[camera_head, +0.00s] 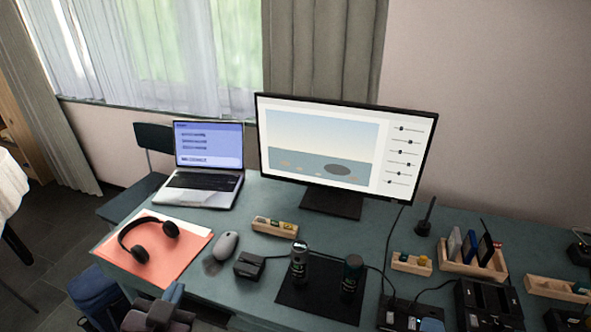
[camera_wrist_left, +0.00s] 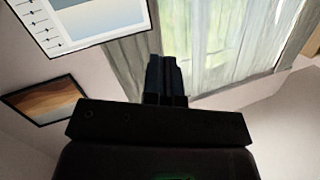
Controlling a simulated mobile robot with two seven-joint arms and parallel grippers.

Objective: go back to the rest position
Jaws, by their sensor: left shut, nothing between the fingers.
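My left gripper (camera_head: 172,293) is low in the head view, in front of the desk's near edge. It is shut and empty. In the left wrist view its dark fingers (camera_wrist_left: 165,78) are together, with nothing between them. A small blue-grey tip (camera_head: 432,325) at the bottom edge of the head view seems to be part of my right gripper. Most of it is cut off, so its jaws cannot be judged.
The desk (camera_head: 225,275) holds a laptop (camera_head: 208,165), monitor (camera_head: 345,150), headphones (camera_head: 148,240) on an orange folder (camera_head: 185,249), a mouse (camera_head: 226,245), two dark cans on a black mat (camera_head: 318,300), and wooden organisers (camera_head: 475,265). A chair (camera_head: 130,195) stands behind at left.

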